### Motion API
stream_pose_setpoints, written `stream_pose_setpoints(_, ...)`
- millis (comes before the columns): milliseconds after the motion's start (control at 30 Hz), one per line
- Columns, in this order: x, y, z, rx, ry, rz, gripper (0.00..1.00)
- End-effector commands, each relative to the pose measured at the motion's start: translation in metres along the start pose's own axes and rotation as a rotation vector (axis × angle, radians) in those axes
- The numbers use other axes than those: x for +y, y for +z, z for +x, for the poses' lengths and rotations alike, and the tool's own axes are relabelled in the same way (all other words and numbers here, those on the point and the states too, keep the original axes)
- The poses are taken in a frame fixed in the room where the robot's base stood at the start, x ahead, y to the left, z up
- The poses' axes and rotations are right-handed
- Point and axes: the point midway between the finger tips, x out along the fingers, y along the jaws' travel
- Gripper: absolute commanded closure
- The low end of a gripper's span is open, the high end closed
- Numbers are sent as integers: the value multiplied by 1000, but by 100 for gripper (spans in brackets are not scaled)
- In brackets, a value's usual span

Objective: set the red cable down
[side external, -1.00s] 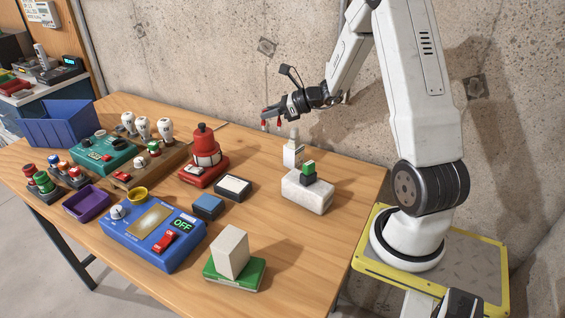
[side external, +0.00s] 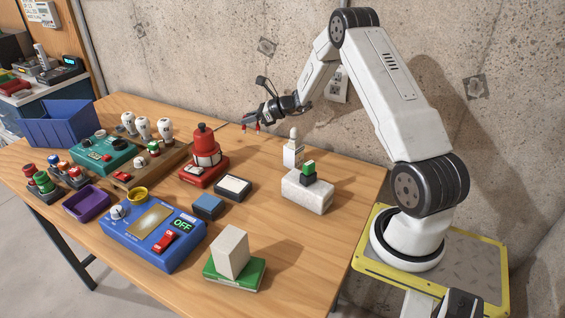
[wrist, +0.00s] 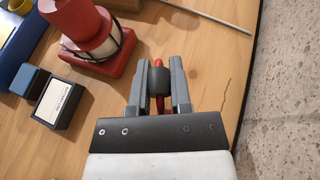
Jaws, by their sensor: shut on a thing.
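My gripper (side external: 250,127) is above the back part of the wooden table, to the right of the red beacon-like device. In the wrist view my gripper (wrist: 159,82) has its two grey fingers closed on the red cable (wrist: 158,63). A red end and a dark grey sleeve show between the fingers, with more red below the sleeve. In the side view only small red bits show at the fingertips. The rest of the cable is hidden or too small to make out.
The red device (side external: 204,150) stands left of my gripper. A white block (side external: 307,192) with a small white bottle-like thing (side external: 293,150) behind it is to the right. A blue box (side external: 208,206) and a white-topped box (side external: 233,187) lie in front. Bare wood lies below my gripper.

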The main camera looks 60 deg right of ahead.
Motion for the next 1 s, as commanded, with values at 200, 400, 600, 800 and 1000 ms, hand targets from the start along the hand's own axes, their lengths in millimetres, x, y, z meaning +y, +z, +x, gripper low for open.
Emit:
stream_pose_setpoints(200,-11,-14,18,0,0,0,100)
stream_pose_setpoints(400,-15,-18,23,0,0,0,100)
stream_pose_setpoints(600,-16,-18,24,0,0,0,100)
stream_pose_setpoints(800,-19,-29,32,1,1,3,100)
stream_pose_setpoints(1000,-19,-47,39,1,0,1,100)
